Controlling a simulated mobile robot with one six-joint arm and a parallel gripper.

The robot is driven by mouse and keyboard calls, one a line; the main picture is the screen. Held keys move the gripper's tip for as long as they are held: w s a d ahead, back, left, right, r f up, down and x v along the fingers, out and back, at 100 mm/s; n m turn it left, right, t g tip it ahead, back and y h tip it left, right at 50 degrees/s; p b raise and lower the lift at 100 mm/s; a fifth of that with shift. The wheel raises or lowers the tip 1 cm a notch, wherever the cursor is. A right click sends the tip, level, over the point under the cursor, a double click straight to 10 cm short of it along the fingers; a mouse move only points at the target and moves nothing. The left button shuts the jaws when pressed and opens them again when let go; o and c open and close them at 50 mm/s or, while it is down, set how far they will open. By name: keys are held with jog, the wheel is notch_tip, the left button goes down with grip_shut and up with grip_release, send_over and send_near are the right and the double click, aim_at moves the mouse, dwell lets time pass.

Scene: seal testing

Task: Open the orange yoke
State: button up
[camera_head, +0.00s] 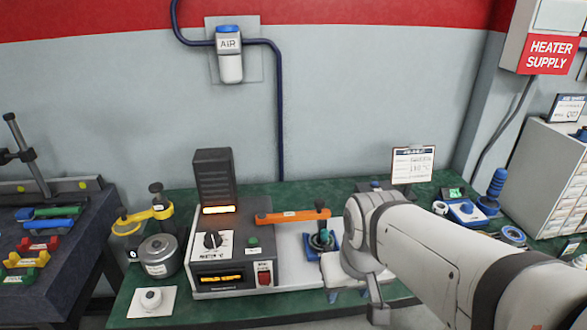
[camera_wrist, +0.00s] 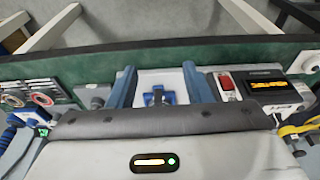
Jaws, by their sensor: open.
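The orange yoke (camera_head: 290,215) is a flat bar lying level across the test station in the head view. Its left end is by the heater box, and a dark knob (camera_head: 320,204) stands at its right end. Below that end is a blue fixture (camera_head: 316,254) with a dark post. My gripper (camera_head: 347,295) is in front of and to the right of the fixture, partly hidden by my own wrist. In the wrist view my gripper (camera_wrist: 159,70) shows two spread blue-grey fingers with nothing held. The blue fixture (camera_wrist: 160,96) appears between them. I cannot make out the yoke there.
The heater box (camera_head: 232,250) with dial and red switch stands left of the yoke. Further left are a metal pot (camera_head: 160,256) and a yellow yoke (camera_head: 147,214). A sign (camera_head: 412,164) stands behind my arm. Blue parts (camera_head: 467,212) are at the right.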

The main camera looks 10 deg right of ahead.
jog(key=shift+n+g, duration=0.3)
jog(key=shift+n, duration=0.6)
jog(key=w+r+p, duration=0.1)
jog(key=w, duration=0.1)
jog(key=w+r+p, duration=0.1)
jog(key=w+r, duration=0.1)
jog(key=w+r+p, duration=0.1)
jog(key=w+r, duration=0.1)
jog(key=shift+w+d+r+p, duration=0.15)
jog(key=shift+w+d+p, duration=0.1)
jog(key=shift+w+p, duration=0.15)
jog(key=n+g+p, duration=0.2)
jog(key=n+p, duration=0.4)
jog(key=p, duration=0.2)
send_near(320, 201)
jog(key=shift+s, duration=0.6)
jog(key=shift+w+f+n+p, duration=0.3)
jog(key=shift+w+n, duration=0.05)
jog(key=shift+n, duration=0.05)
jog(key=shift+w+f, duration=0.2)
jog(key=shift+f, duration=0.1)
notch_tip(320, 201, down, 7)
jog(key=shift+f+p, duration=0.25)
jog(key=shift+p, duration=0.4)
jog(key=shift+c, duration=0.4)
